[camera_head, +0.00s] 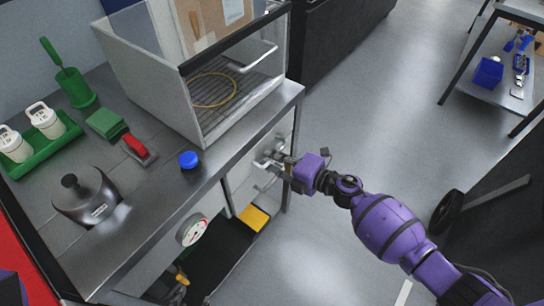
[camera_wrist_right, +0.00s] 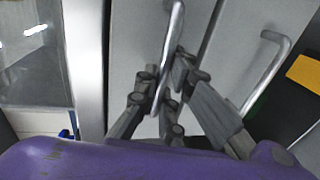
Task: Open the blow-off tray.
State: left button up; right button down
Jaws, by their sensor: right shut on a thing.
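The front below the worktop has pale grey panels with bar handles, seen in the head view (camera_head: 246,180). I cannot tell for certain which panel is the blow-off tray. My right gripper (camera_head: 277,162) reaches this front from the right. In the right wrist view, my right gripper (camera_wrist_right: 166,80) is shut on a curved metal bar handle (camera_wrist_right: 175,25) on a pale panel (camera_wrist_right: 135,40). A second bar handle (camera_wrist_right: 268,70) sits on the neighbouring panel, free of the gripper. The panels look close to flush, though my arm hides part of them. My left gripper is out of view.
A gauge (camera_head: 192,230) hangs below.

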jog(key=f+v, duration=0.2)
jog(key=v, duration=1.1)
jog(key=d+f+v, duration=0.1)
jog(key=f+v, duration=0.2)
jog(key=v, duration=1)
jog(key=shift+s+f, duration=0.15)
jog(key=shift+s, duration=0.15)
jog(key=c, duration=1.9)
grip_release()
jog(key=shift+o, duration=0.3)
jog(key=shift+d, duration=0.1)
jog(key=v, duration=1.2)
